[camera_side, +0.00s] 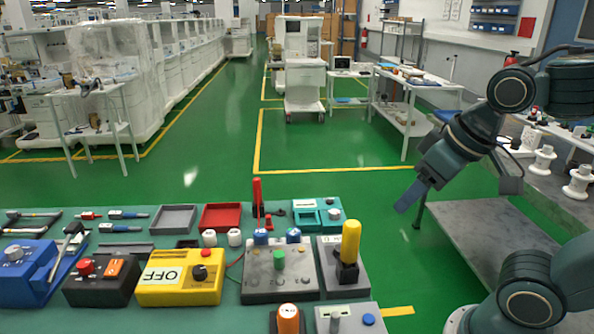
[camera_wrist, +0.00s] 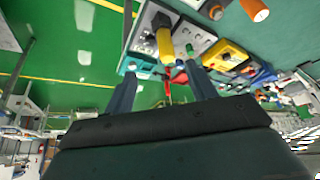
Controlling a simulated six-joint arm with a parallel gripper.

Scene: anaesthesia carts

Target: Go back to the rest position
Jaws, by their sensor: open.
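My gripper (camera_side: 412,194) is in the air over the green floor, to the right of the work table's right edge. Its blue-grey fingers point down and to the left. In the wrist view my gripper (camera_wrist: 160,88) shows two fingers set well apart, open, with nothing held between them. Beyond the fingers lie the table's devices, apart from the gripper. The grey box with the yellow handle (camera_side: 350,242) is the nearest large device to my gripper, and the yellow handle also shows in the wrist view (camera_wrist: 165,45).
The table (camera_side: 180,240) carries a yellow OFF box (camera_side: 180,278), a grey box with a green knob (camera_side: 279,284), a teal device (camera_side: 318,214) and a red tray (camera_side: 221,217). A grey bench (camera_side: 485,235) stands at right. Floor between table and bench is clear.

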